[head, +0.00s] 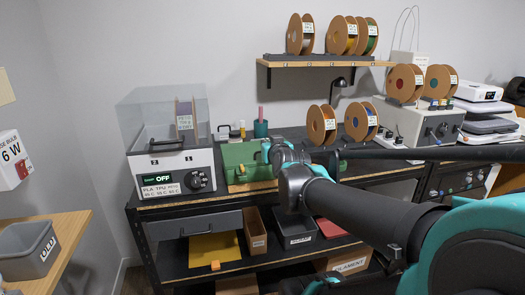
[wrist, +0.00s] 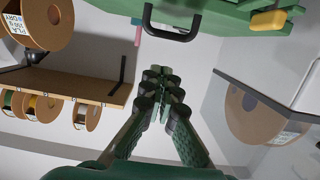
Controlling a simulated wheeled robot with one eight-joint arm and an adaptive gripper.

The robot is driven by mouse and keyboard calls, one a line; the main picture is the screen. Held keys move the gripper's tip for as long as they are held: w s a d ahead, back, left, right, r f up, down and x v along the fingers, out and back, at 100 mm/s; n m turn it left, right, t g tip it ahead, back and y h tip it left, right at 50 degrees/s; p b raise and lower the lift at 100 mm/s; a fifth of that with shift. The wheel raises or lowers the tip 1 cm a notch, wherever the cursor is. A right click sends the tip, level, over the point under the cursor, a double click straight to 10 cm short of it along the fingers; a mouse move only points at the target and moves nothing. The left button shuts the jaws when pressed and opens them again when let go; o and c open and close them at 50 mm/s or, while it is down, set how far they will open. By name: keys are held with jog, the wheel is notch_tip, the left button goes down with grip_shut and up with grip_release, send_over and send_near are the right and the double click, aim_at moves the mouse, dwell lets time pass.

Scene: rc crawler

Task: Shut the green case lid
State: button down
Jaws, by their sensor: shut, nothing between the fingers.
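The green case (head: 243,158) stands on the black bench, right of the filament dryer. My arm's end reaches over its right part and hides some of it. I cannot clearly tell the lid's angle. In the wrist view, the case's green surface (wrist: 225,18) spans the top edge, with a black handle (wrist: 172,33) and a yellow latch (wrist: 268,21). My gripper (wrist: 163,88) is shut and empty, its fingertips together below the handle in that picture and apparently apart from it. In the head view the fingertips cannot be made out.
The clear-hooded dryer (head: 172,165) stands close left of the case. Filament spools (head: 321,125) stand on the bench to the right, and a wall shelf (head: 325,62) holds more. A teal cup (head: 261,129) is behind the case.

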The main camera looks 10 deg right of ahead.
jog(key=s+a+f+g, duration=0.1)
jog(key=s+f+g, duration=0.4)
jog(key=s+f, duration=0.4)
jog(key=s+a+f+g, duration=0.1)
jog(key=s+f+g, duration=0.5)
jog(key=f, duration=1.1)
jog(key=s, duration=0.3)
jog(key=shift+s+f+g, duration=0.15)
jog(key=shift+f+g, duration=0.15)
jog(key=shift+f, duration=0.1)
jog(key=c, duration=2.2)
grip_release()
